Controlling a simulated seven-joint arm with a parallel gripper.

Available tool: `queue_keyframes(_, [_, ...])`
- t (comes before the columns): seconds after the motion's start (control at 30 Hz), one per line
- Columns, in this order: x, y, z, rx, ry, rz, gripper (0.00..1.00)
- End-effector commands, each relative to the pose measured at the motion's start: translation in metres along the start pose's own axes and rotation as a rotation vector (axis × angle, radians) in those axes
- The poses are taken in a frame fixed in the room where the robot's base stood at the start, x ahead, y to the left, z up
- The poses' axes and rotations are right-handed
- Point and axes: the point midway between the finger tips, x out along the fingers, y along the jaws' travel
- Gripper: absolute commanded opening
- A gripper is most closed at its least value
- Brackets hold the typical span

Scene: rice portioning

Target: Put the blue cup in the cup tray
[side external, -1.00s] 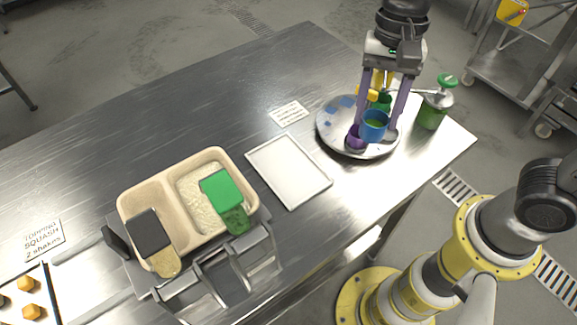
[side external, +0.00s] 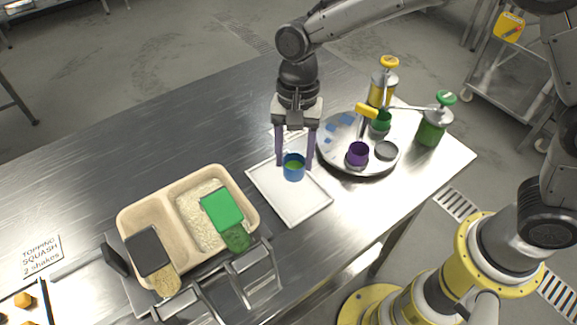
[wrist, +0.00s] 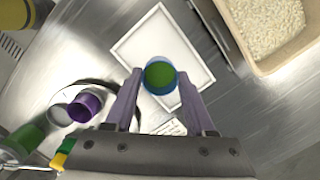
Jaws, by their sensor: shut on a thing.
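The blue cup (side external: 293,168), green inside, is held between the purple fingers of my gripper (side external: 295,158). In the wrist view the cup (wrist: 160,76) sits between the two fingertips (wrist: 156,88). The cup tray appears to be the white rectangular tray (side external: 300,209) on the steel table. The cup is over the tray's upper part in the side view. I cannot tell exactly how high it is above the tray. The tray (wrist: 125,51) also shows beneath the cup in the wrist view and looks empty.
Yellow-topped (side external: 383,82) and green-topped (side external: 432,125) dispensers stand behind and right. A beige rice bin (side external: 128,212) with scoops stands left.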

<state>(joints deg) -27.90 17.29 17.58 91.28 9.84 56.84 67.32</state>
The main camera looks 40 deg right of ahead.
Motion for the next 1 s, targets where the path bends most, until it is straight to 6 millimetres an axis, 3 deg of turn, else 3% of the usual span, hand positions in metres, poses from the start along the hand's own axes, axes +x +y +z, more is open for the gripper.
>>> queue_keyframes(0.23, [0.012,-0.010,-0.004,0.000,0.000,0.000,0.00])
queue_keyframes(0.47, [0.042,-0.012,-0.009,-0.001,0.000,0.001,0.00])
queue_keyframes(0.87, [0.047,-0.012,-0.010,-0.001,0.000,0.000,0.00])
queue_keyframes(0.9, [0.047,-0.012,-0.010,-0.001,0.001,-0.001,0.58])
queue_keyframes(1.0, [0.047,-0.012,-0.010,-0.001,0.001,-0.001,0.77])
